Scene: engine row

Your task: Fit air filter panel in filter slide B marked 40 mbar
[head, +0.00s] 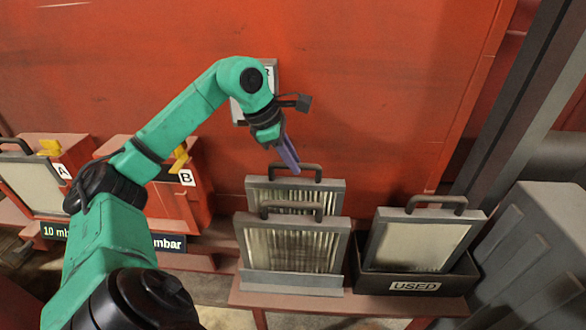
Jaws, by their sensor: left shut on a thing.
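My left gripper (290,160) reaches down over the rear of two framed filter panels, its purple fingers shut on that panel's dark handle. This rear air filter panel (262,192) is upright, with a pale pleated face partly hidden by the front panel. The front panel (292,245) stands just before it, with its own dark handle. Filter slide B (195,200) is a red housing at left with a yellow lever and a B label. My arm hides much of slide B and most of its display (170,243), where only "mbar" reads. My right gripper is out of view.
Filter slide A (75,155), at far left, holds a grey panel; its display (53,231) shows "10 mb". A black USED bin (370,283) at right holds another panel (415,245). A grey ribbed case (535,255) stands far right. A red wall (380,90) rises close behind.

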